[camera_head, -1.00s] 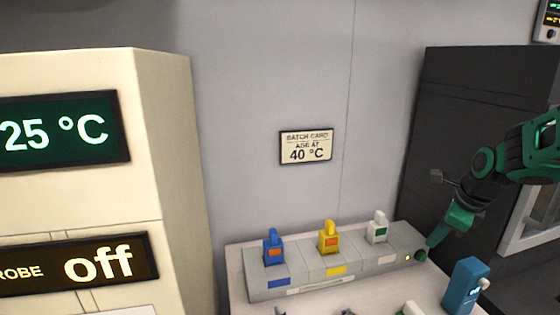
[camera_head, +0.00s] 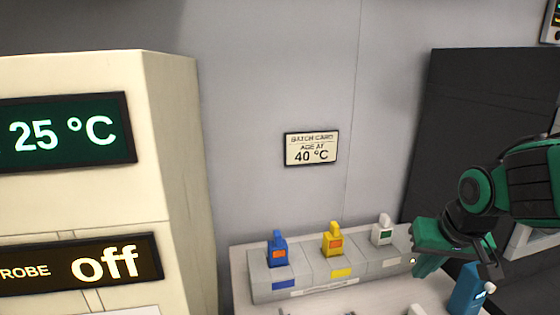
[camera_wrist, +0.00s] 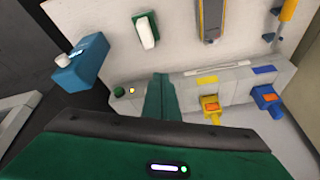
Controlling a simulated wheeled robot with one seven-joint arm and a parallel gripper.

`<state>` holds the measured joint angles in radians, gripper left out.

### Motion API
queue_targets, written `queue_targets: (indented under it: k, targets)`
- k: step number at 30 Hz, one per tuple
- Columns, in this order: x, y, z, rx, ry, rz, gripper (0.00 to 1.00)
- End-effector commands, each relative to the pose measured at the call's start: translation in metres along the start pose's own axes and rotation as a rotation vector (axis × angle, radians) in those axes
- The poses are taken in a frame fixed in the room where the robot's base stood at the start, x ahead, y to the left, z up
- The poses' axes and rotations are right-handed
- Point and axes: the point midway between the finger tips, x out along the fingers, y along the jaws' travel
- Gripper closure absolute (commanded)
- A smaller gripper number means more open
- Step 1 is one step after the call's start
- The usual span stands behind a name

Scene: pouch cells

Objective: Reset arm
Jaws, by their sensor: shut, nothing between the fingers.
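My gripper (camera_head: 424,264) is green and black and is at the right in the head view, in front of the right end of the grey block on the table. In the wrist view its fingers (camera_wrist: 162,97) are together with nothing between them. The grey block (camera_head: 302,286) holds a blue piece (camera_head: 277,249), a yellow piece (camera_head: 333,240) and a white piece (camera_head: 382,230), each upright in its own place.
A cream cabinet (camera_head: 170,160) reads 25 °C and probe off. A wall card (camera_head: 311,148) reads age at 40 °C. A dark cabinet (camera_head: 440,130) stands at right. Tools lie on the table.

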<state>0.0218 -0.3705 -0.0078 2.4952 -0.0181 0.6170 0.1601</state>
Motion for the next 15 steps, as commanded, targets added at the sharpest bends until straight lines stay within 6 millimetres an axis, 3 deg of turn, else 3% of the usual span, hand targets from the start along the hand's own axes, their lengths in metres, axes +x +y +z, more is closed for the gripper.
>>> queue_targets:
  k: [4,11,15]
  targets:
    - [-0.004,-0.004,0.011,-0.183,0.007,0.005,1.0]
    - [-0.016,0.068,0.054,0.023,-0.131,0.087,1.0]
    - [-0.029,0.105,0.092,0.172,-0.23,0.121,1.0]
